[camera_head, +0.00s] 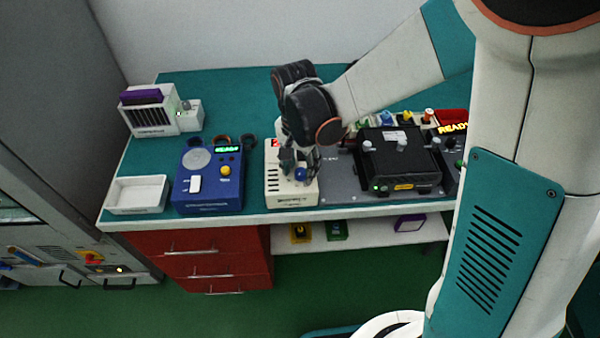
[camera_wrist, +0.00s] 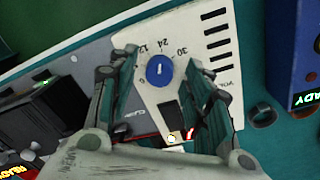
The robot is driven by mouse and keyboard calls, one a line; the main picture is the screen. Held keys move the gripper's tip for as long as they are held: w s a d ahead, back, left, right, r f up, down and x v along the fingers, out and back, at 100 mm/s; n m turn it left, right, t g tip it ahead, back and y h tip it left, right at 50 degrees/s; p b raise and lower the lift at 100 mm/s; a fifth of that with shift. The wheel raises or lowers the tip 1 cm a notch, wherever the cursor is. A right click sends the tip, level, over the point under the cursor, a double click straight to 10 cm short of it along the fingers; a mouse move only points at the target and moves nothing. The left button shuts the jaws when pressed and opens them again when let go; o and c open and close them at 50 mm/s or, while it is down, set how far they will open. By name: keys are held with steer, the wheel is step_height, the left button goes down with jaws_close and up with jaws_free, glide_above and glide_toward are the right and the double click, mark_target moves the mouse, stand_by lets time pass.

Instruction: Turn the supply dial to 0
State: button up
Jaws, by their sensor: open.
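The supply dial (camera_wrist: 160,71) is a round blue knob with a white pointer mark, on the face of a cream-coloured supply box (camera_wrist: 205,18). In the wrist view the numbers 12, 24 and 30 show around it, and the white mark lies near its middle, toward the numbers. In the head view the dial (camera_head: 300,174) is near the front of the box (camera_head: 290,200). My gripper (camera_wrist: 157,75) is open, with one finger on each side of the dial in the wrist view. In the head view my gripper (camera_head: 300,160) is right above the box. I cannot tell whether the fingers touch the dial.
A blue device (camera_head: 208,190) with a green display stands left of the box, and a white tray (camera_head: 137,195) lies farther left. A black unit (camera_head: 398,160) stands to the right on a grey plate. Dark rings (camera_head: 248,141) lie behind the blue device.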

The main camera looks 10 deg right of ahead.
steer(key=shift+f, duration=0.35)
steer(key=shift+c, duration=0.6)
steer(key=c, duration=1)
steer(key=shift+o, duration=0.2)
steer(key=shift+n, duration=0.3)
steer(key=n, duration=0.6)
steer(key=shift+s+b, duration=0.1)
steer(key=shift+b, duration=0.25)
steer(key=n, duration=0.6)
steer(key=shift+n+t, duration=0.3)
steer(key=shift+t, duration=0.1)
steer(key=n, duration=0.7)
steer(key=shift+d+b, duration=0.1)
steer(key=shift+b, duration=0.2)
steer(key=n, duration=0.6)
steer(key=shift+n, duration=0.3)
